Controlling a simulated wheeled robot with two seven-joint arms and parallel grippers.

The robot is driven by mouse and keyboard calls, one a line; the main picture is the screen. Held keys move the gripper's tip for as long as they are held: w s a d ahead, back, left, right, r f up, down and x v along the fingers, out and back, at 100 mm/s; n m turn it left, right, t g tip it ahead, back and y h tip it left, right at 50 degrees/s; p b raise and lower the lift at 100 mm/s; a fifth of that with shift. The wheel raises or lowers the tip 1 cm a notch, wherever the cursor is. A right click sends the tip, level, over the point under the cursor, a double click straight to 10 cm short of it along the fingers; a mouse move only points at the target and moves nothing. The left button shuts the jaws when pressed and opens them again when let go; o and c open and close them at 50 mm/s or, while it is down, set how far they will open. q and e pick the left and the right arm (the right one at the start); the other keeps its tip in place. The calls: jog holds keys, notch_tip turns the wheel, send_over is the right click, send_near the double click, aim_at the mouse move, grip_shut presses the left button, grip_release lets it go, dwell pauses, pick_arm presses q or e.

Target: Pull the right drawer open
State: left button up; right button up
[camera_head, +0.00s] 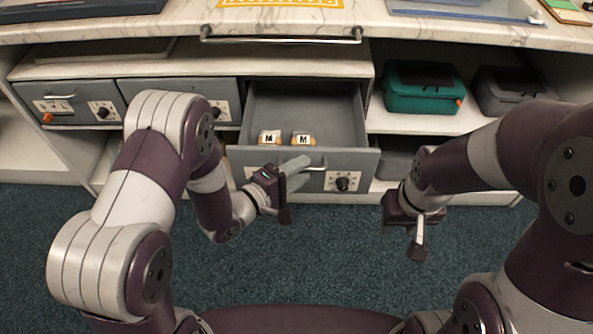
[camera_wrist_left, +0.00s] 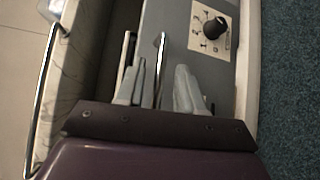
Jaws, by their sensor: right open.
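The right drawer (camera_head: 259,157) is grey and stands pulled out from under the counter, its inside in view. Two small items labelled M, an item on the left (camera_head: 269,137) and an item on the right (camera_head: 303,138), lie in it. Its bar handle (camera_head: 318,167) runs along the front and also shows in the left wrist view (camera_wrist_left: 161,48). My left gripper (camera_head: 297,173) is at this handle, its fingers apart on either side of the bar; whether they touch it is unclear. My right gripper (camera_head: 418,249) is open and empty, right of the drawer.
Closed grey drawers (camera_head: 75,100) are at the left. A teal case (camera_head: 424,88) and a dark case (camera_head: 512,90) sit on the right shelf. A metal rail (camera_head: 282,40) runs along the counter edge above the drawer. The carpet (camera_head: 330,255) in front is clear.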

pick_arm(q)
jog(key=p+v, duration=0.3)
jog(key=v, duration=0.9)
jog(key=shift+s+a, duration=0.25)
